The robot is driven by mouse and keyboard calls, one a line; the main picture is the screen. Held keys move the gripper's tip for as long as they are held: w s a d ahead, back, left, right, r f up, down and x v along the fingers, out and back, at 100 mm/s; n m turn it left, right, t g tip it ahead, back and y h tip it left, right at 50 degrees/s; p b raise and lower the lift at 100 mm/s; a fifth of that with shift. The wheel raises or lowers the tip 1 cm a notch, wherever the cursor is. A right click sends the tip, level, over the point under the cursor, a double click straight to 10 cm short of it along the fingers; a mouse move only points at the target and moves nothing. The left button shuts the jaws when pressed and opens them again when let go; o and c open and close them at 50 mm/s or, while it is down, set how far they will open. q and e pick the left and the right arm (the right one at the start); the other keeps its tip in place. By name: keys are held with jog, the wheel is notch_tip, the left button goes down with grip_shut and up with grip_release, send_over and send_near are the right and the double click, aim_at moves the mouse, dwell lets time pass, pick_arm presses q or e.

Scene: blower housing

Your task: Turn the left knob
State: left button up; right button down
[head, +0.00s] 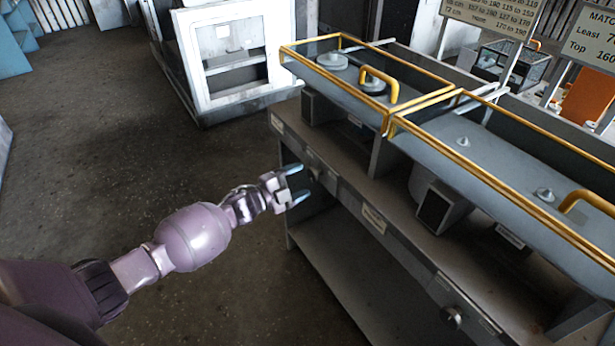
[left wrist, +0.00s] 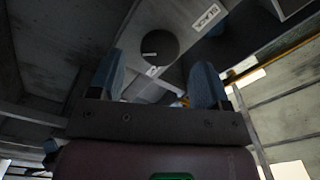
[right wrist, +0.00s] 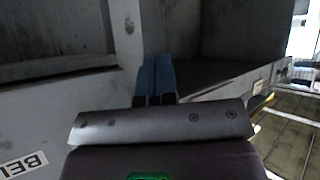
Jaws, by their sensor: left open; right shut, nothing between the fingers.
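The left knob (head: 317,173) is a small dark round knob on the front panel of the grey bench, near its left end. In the left wrist view the knob (left wrist: 160,48) is a dark disc with a light mark, ahead of and between the fingers. My left gripper (head: 303,182) is open, its blue fingertips pointing at the knob; the knob appears beyond the fingertips, and I cannot tell the exact gap. The left gripper also shows in its wrist view (left wrist: 158,84). My right gripper (right wrist: 156,60) is shut and empty, outside the head view.
A second knob (head: 452,317) sits farther right on the front panel. The bench (head: 345,195) carries glass-sided cases with yellow rails (head: 440,75). A white cabinet (head: 205,85) stands at the back. The floor (head: 120,140) on the left is clear. A grey panel edge is near the right gripper.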

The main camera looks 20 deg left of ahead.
pick_arm(q)
jog(key=v, duration=0.7)
pick_arm(e)
jog(key=shift+s+d+f, duration=0.1)
jog(key=shift+s, duration=0.2)
pick_arm(q)
jog(key=shift+s+a, duration=0.1)
pick_arm(e)
jog(key=shift+w+r, duration=0.1)
jog(key=shift+r, duration=0.1)
